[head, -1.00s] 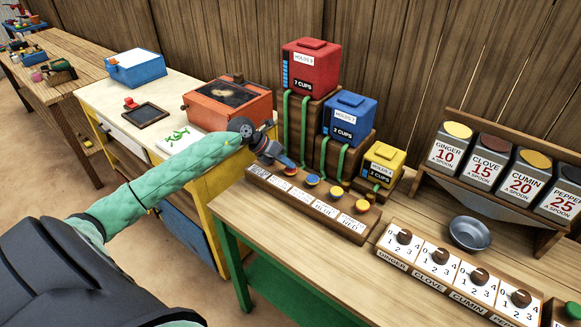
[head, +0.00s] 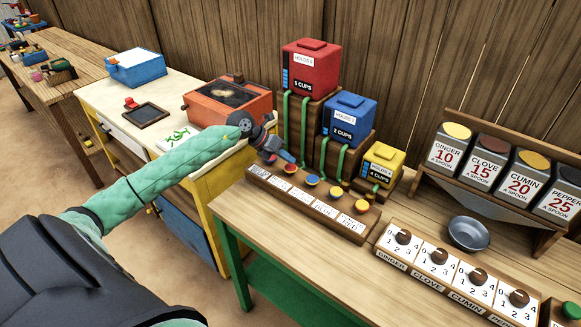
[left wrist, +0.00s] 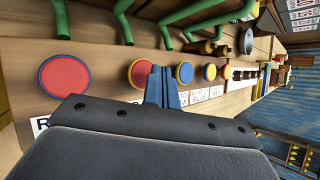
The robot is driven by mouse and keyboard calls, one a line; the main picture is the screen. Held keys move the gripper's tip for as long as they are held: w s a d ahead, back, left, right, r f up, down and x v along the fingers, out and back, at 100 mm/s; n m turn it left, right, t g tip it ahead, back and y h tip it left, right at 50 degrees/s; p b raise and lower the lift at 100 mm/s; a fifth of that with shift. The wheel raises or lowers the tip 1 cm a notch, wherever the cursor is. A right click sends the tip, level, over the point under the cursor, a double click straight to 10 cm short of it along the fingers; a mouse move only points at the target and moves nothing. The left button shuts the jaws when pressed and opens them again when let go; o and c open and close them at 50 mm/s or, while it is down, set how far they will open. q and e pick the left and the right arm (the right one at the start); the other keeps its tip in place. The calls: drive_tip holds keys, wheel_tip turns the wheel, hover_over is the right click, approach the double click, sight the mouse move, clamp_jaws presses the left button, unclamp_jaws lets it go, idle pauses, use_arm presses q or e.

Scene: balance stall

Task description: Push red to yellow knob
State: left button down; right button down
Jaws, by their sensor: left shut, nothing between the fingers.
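The red tank (head: 311,68) reads 5 cups, the blue tank (head: 350,120) 2, the yellow tank (head: 383,164) 4.
A red knob with a blue rim (left wrist: 64,75) lies farther left. Yellow knobs (left wrist: 210,72) lie to the right. Green pipes (head: 304,128) run down behind the strip. A metal bowl (head: 469,233) and dials (head: 440,257) stand to the right.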

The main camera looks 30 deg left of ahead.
sight(287, 167)
use_arm(q)
drive_tip(key=shift+r+p, duration=0.7)
drive_tip(key=shift+r, duration=1.8)
